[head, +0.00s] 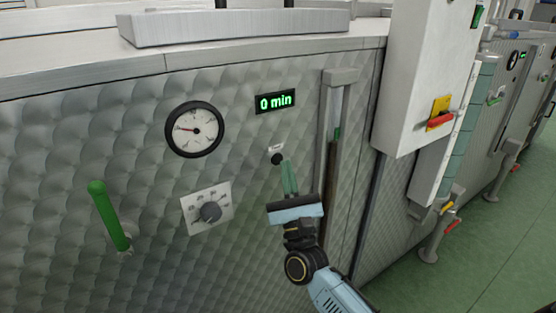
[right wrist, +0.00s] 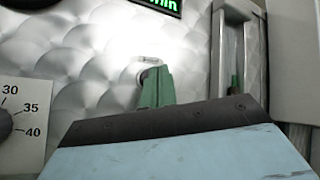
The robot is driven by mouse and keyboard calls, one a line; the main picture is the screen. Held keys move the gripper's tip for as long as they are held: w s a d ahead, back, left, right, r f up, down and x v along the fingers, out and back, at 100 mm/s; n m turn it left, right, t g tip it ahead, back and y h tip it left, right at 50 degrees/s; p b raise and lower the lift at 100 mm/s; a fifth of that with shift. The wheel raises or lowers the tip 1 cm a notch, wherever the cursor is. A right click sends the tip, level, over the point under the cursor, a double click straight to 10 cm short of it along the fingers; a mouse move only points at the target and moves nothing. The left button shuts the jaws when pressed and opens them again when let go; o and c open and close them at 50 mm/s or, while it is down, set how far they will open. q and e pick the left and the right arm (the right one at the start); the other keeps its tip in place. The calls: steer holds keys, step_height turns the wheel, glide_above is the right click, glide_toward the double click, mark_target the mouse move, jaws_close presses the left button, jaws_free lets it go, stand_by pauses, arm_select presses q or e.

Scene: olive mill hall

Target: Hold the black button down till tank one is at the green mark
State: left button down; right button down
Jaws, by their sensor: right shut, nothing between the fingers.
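The black button (head: 277,158) sits on the quilted steel tank front, under a small white label. My right gripper (head: 288,164) is shut and empty, its green fingertips just right of and below the button in the head view. In the right wrist view the fingertips (right wrist: 158,74) cover most of the button's place; I cannot tell whether they touch it. The upright sight glass (head: 335,108) on the right of the panel carries a green mark (head: 337,133). A dark column in the glass (head: 331,180) reaches up to about the mark's lower edge. My left gripper is not in view.
A round dial gauge (head: 195,129), a rotary knob (head: 209,212), a "0 min" display (head: 275,101) and a green lever (head: 108,215) are on the same panel. A white cabinet (head: 425,75) with a red-yellow switch (head: 439,118) stands out at right. Green floor (head: 480,240) is clear there.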

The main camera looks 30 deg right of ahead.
stand_by(0.5)
steer(key=shift+w+b, duration=0.4)
steer(key=shift+w, duration=0.05)
steer(key=shift+w, duration=0.35)
stand_by(0.4)
steer(key=shift+s, duration=0.8)
